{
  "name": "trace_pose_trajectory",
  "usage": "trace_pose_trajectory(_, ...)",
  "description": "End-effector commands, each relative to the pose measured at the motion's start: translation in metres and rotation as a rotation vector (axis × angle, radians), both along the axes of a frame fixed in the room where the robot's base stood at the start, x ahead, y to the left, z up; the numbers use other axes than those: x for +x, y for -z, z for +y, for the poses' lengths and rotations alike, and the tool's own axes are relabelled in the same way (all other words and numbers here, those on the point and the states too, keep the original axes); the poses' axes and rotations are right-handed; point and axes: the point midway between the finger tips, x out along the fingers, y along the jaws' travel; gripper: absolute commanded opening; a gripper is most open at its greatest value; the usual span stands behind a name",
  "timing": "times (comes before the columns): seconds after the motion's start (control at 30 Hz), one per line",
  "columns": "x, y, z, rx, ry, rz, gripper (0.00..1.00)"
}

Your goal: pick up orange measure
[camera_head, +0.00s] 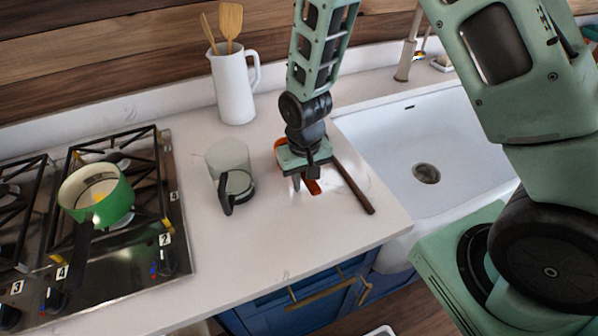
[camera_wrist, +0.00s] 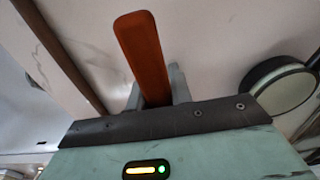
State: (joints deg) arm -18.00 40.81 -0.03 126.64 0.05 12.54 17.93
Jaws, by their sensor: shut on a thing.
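The orange measure (camera_head: 314,187) is on the counter between the glass jug and the sink, mostly hidden under my gripper (camera_head: 307,180) in the head view. In the wrist view its flat orange handle (camera_wrist: 143,50) sticks out from between the fingers of my gripper (camera_wrist: 158,85). My gripper is shut on the orange measure. Whether the measure still touches the counter I cannot tell.
A brown stick (camera_head: 353,186) lies close right, beside the white sink (camera_head: 430,140). A white pitcher (camera_head: 233,88) with wooden utensils stands behind. The stove holds a green pan (camera_head: 110,205). The front counter is clear.

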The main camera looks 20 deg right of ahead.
Motion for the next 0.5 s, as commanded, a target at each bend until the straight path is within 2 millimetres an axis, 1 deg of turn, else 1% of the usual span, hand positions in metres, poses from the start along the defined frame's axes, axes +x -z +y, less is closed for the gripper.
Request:
trace_pose_trajectory(0.13,0.001,-0.008,0.000,0.001,0.000,-0.002,0.00)
trace_pose_trajectory(0.23,0.001,-0.019,0.000,0.001,0.000,-0.004,0.00)
trace_pose_trajectory(0.37,0.001,-0.040,0.001,0.002,0.000,-0.006,0.00)
trace_pose_trajectory(0.5,0.002,-0.066,0.001,0.002,0.000,-0.007,0.00)
